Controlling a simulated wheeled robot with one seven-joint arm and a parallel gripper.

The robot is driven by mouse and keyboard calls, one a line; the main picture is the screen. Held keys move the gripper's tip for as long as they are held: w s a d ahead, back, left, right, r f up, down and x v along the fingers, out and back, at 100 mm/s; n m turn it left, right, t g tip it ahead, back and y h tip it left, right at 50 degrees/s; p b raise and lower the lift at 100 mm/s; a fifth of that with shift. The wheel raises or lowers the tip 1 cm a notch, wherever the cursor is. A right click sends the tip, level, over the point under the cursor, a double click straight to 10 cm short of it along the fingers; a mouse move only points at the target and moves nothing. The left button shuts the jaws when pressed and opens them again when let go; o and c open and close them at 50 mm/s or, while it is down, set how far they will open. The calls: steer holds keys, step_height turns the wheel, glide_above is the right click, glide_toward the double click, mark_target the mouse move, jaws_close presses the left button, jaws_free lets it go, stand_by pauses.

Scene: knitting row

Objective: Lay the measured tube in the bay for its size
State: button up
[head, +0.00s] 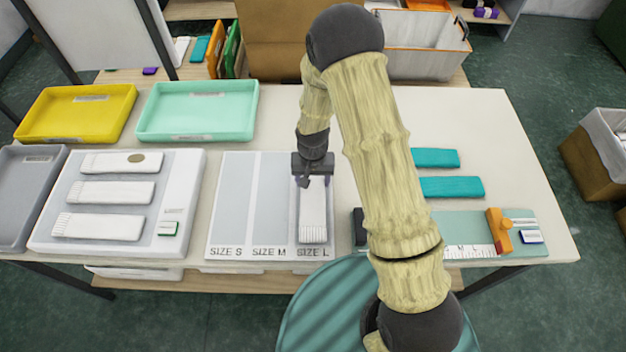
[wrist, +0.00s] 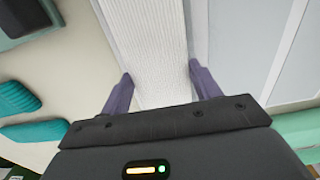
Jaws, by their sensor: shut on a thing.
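The white ribbed tube (head: 313,218) lies lengthwise along the SIZE L bay of the sorting board (head: 231,205), its ribbed end toward the front by the label. It also shows in the wrist view (wrist: 150,50), between my gripper's fingers. My gripper (head: 309,181) is at the tube's far end, shut on it. In the wrist view the two purple fingers (wrist: 160,88) stand at either side of the tube. The SIZE S and SIZE M bays are empty. I cannot tell whether the tube rests fully on the board.
Left is a white holder (head: 186,200) with several white tubes. Yellow (head: 75,113) and mint (head: 197,111) trays stand behind. Right, beyond my arm, are two teal pieces (head: 450,187) and a measuring board (head: 462,222) with an orange slider (head: 498,232). The back right tabletop is clear.

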mark_target(313, 182)
steer(key=shift+f, duration=0.65)
steer(key=shift+f, duration=0.2)
steer(key=o, duration=1)
steer(key=shift+r, duration=0.1)
step_height(313, 182, up, 12)
steer(key=b, duration=0.2)
steer(key=shift+r, duration=0.1)
